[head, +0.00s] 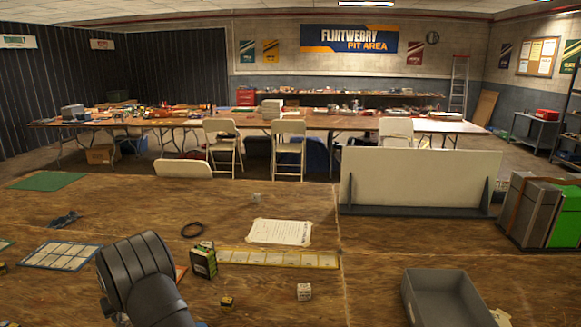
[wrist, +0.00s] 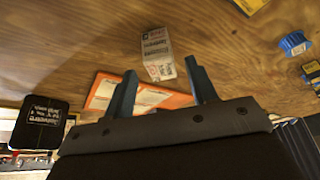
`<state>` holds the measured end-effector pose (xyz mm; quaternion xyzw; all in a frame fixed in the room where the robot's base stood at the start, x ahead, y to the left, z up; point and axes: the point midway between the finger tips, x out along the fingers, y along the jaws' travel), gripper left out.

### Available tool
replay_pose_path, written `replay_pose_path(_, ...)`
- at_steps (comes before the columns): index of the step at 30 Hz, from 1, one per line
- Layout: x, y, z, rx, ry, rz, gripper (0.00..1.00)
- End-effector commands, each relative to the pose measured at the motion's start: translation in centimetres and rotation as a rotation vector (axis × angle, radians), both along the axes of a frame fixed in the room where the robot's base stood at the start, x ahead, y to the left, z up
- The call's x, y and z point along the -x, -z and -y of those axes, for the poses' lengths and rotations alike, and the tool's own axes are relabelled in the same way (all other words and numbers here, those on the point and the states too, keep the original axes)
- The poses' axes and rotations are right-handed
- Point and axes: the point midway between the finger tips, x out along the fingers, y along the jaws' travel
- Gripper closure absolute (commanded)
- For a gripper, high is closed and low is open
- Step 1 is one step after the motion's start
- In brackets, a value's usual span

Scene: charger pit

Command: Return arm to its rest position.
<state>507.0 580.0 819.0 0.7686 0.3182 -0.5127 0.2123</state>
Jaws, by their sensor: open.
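My gripper (wrist: 160,66) shows in the wrist view with its two blue-grey fingers apart. It is empty. A small white printed box (wrist: 158,52) appears between and just beyond the fingertips, on the wooden table; I cannot tell the exact gap to it. An orange-edged sheet (wrist: 145,96) lies partly hidden behind the fingers. In the head view my dark arm (head: 140,272) rises at the lower left, over the near part of the table. The fingers are not visible in the head view.
A grey bin (head: 412,294) stands right; a white panel (head: 415,177) stands behind. The centre right is clear.

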Motion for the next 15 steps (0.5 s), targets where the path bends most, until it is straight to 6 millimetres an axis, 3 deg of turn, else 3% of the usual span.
replay_pose_path(7,-1.0,4.0,-0.9,0.002,0.000,-0.002,0.48)
replay_pose_path(9,-1.1,1.5,-1.1,-0.004,0.000,0.004,0.48)
replay_pose_path(13,-1.0,-1.0,-1.0,-0.002,0.001,0.002,0.48)
replay_pose_path(15,-1.5,-1.7,0.4,-0.001,0.004,0.000,0.48)
